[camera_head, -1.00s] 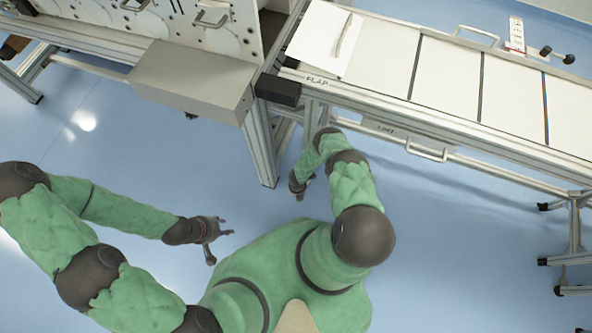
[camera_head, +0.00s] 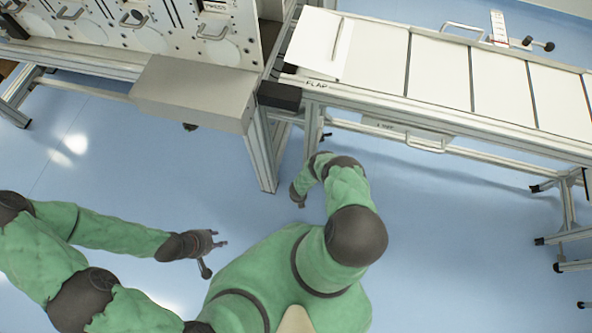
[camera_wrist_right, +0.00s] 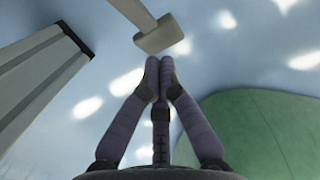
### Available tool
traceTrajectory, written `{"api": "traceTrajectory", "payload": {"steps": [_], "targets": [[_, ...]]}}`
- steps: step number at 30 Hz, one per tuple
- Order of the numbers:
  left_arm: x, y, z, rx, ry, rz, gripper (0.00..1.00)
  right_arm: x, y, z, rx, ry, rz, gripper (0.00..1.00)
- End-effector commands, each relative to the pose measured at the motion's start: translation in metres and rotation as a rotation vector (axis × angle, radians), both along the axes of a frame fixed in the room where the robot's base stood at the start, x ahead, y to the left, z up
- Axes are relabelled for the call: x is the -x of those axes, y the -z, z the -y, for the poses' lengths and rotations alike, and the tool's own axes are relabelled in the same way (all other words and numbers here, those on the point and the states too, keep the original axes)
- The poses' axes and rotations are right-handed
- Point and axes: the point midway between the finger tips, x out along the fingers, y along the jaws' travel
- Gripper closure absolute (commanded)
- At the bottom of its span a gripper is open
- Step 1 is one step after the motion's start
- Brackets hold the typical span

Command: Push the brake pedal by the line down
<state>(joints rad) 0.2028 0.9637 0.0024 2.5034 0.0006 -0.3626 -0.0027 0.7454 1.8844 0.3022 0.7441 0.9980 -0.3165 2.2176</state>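In the right wrist view, a beige block on the end of a slanting bar, which looks like the brake pedal (camera_wrist_right: 158,36), hangs over the blue floor. My right gripper (camera_wrist_right: 159,66) has its fingertips together with nothing between them. The tips point at the block and appear just short of it; I cannot tell whether they touch. In the head view, my right gripper (camera_head: 299,201) is small and low in front of the line's legs, and I cannot pick out the pedal there. My left gripper (camera_head: 215,256) is out over the floor, its fingers spread and empty.
The line's white table (camera_head: 437,70) runs along the upper right, with a grey box (camera_head: 195,92) and a panelled machine at upper left. A metal leg (camera_head: 262,152) stands near my right arm; a grey post (camera_wrist_right: 35,80) fills the right wrist view's left side. The floor between is clear.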

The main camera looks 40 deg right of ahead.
Motion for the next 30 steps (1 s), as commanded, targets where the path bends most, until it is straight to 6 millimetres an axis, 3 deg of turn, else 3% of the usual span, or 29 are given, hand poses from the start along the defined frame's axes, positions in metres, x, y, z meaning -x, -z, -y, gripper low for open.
{"api": "traceTrajectory", "payload": {"steps": [12,30], "targets": [[0.0,0.015,0.0,0.0,0.0,0.0,0.6,0.0,0.017,0.006,-0.001,0.0,-0.001,1.0],[0.0,0.018,0.0,0.0,0.0,0.0,0.6,0.001,0.02,0.006,-0.001,0.001,0.0,1.0]]}}
